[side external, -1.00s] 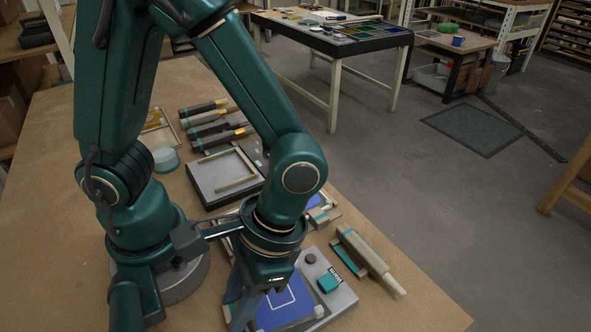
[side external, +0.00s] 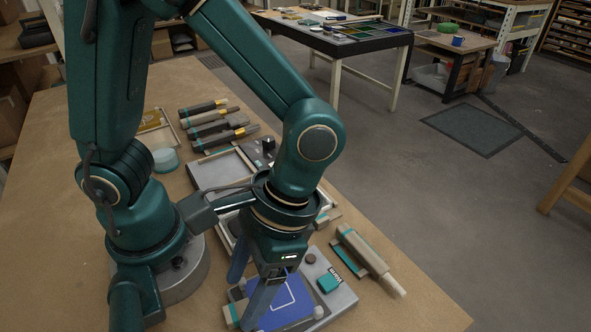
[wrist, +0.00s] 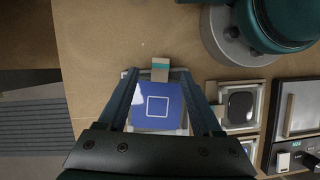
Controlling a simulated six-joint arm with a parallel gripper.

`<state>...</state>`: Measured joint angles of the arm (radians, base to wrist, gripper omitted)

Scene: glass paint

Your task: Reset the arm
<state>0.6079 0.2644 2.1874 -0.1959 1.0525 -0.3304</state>
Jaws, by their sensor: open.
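My gripper (side external: 246,297) is open, with its two fingers spread and nothing held between them. It is above a blue pane (side external: 288,297) with a white square outline, which lies on a grey device (side external: 341,298) at the table's front. In the wrist view my gripper (wrist: 158,76) has one finger on each side of the blue pane (wrist: 157,112). A small tab with a teal stripe (wrist: 160,70) is at the pane's far edge. In the side view, the fingers partly hide the pane's left part.
Several dark-handled tools (side external: 215,124), a grey tray (side external: 213,174) and a teal round container (side external: 165,159) are farther back. The brown tabletop (side external: 415,313) is bare at the front right.

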